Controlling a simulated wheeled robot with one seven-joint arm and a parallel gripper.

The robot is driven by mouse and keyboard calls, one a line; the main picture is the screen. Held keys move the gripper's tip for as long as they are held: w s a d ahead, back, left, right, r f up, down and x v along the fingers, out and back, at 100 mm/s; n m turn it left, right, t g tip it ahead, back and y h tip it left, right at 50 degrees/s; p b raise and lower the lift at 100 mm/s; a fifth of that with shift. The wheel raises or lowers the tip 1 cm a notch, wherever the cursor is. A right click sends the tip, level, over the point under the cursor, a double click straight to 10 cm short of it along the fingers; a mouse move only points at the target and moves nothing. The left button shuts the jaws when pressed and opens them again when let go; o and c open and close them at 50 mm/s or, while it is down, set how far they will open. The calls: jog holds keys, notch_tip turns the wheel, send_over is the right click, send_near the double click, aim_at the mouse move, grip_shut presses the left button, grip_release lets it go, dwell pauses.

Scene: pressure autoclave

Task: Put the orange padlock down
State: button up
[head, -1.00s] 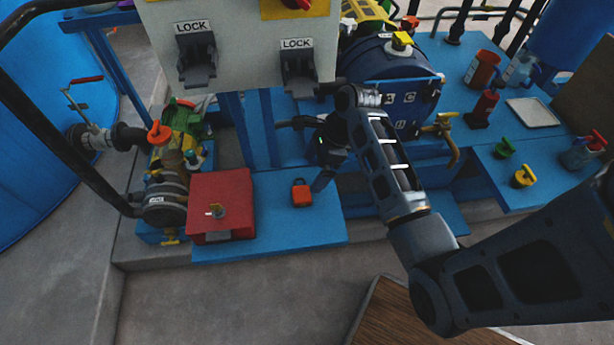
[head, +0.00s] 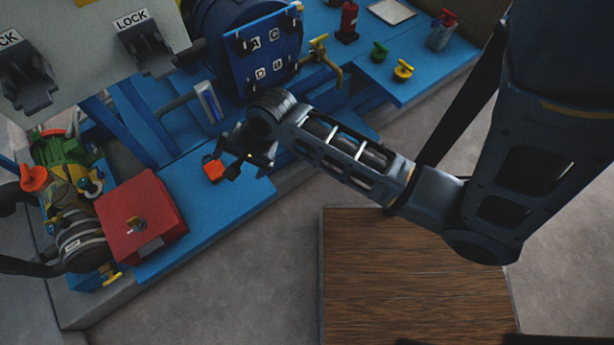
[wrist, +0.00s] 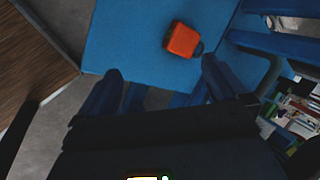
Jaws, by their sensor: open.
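The orange padlock (head: 213,168) lies on the blue platform (head: 200,205), to the right of the red box. In the wrist view the padlock (wrist: 182,40) is beyond my fingertips, nearer the right finger, with its dark shackle toward the lower right. My gripper (head: 242,160) is just right of the padlock in the head view. In the wrist view my gripper (wrist: 160,68) has its two fingers wide apart with nothing between them. The padlock looks clear of both fingers, though the exact gap is hard to judge.
The red box (head: 140,220) with a small knob stands left of the padlock. Blue frame bars and the dark blue vessel (head: 265,50) rise behind. A grey panel with LOCK holders (head: 145,40) hangs at upper left. A wooden surface (head: 410,280) is at the front.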

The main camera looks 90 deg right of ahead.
jog(key=s+a+r+n+t+h, duration=0.1)
jog(key=s+a+r+n+t, duration=0.5)
jog(key=s+a+n, duration=0.4)
jog(key=s+a+r+n+t+y, duration=0.1)
jog(key=s+a+r+n, duration=0.1)
jog(key=r+n, duration=0.3)
jog(key=s+a+r+n+t, duration=0.2)
jog(key=s+a+r+n, duration=0.1)
jog(key=r, duration=0.8)
jog(key=a+n, duration=0.1)
jog(key=n, duration=0.1)
jog(key=shift+s+a+r+n+t+y, duration=0.2)
jog(key=shift+n+t+y, duration=0.1)
jog(key=shift+n+y, duration=0.1)
